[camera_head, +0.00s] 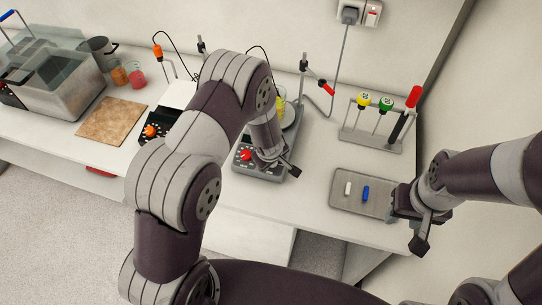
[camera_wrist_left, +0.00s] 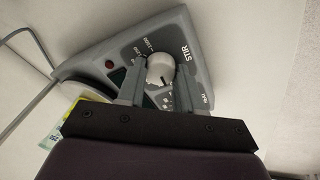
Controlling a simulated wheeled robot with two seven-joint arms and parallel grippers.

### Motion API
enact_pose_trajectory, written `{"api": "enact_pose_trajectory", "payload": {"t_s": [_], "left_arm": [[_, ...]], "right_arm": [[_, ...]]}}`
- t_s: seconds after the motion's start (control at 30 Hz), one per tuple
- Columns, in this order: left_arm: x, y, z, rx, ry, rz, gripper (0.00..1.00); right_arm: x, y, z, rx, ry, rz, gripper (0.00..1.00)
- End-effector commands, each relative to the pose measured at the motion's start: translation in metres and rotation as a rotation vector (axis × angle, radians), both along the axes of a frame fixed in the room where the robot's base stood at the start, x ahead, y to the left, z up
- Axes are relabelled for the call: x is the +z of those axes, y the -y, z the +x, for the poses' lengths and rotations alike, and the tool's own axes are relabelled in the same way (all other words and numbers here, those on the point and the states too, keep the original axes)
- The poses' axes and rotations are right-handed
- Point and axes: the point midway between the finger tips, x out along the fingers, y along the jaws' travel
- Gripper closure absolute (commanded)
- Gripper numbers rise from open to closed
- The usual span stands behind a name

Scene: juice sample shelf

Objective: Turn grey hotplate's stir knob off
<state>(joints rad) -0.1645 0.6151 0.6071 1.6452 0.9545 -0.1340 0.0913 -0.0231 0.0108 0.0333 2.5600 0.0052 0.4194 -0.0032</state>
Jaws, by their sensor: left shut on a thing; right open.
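The grey hotplate (camera_head: 243,168) stands on the bench in the middle of the head view, partly hidden by my left arm. A red knob (camera_head: 246,155) shows on its front panel. In the left wrist view, its pale stir knob (camera_wrist_left: 160,67) sits beside the printed word STIR, with a dark pointer mark on it. My left gripper (camera_wrist_left: 158,86) is shut on this knob, one finger on each side; it also shows over the panel's right part in the head view (camera_head: 280,164). My right gripper (camera_head: 417,222) is open and empty at the grey tray's right end.
The grey tray (camera_head: 345,204) holds a white and a blue piece. Behind it stands a rack (camera_head: 372,141) with yellow, green and red-topped items. Left of my arm are a black hotplate (camera_head: 146,139), a brown board (camera_head: 112,120) and a metal bath (camera_head: 70,98).

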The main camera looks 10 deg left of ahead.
Motion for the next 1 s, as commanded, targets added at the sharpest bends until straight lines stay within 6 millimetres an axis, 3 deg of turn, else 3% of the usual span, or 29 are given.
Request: {"api": "enact_pose_trajectory", "payload": {"t_s": [0.7,0.73,0.8,1.0], "left_arm": [[-0.0005,0.0013,-0.0012,0.070,-0.006,-0.026,0.95],[-0.0006,0.0014,-0.0013,0.070,-0.006,-0.026,0.61],[-0.0004,0.0012,-0.0010,0.070,-0.005,-0.026,0.39],[-0.0002,0.0008,-0.0004,0.071,-0.003,-0.025,0.39]], "right_arm": [[0.0042,0.0000,0.0000,0.000,0.000,0.000,0.57],[0.0042,0.0000,0.0000,0.000,0.000,0.000,0.57],[0.0042,0.0000,0.0000,0.000,0.000,0.000,0.57],[0.0041,0.0000,0.0000,0.000,0.000,0.000,0.57]]}}
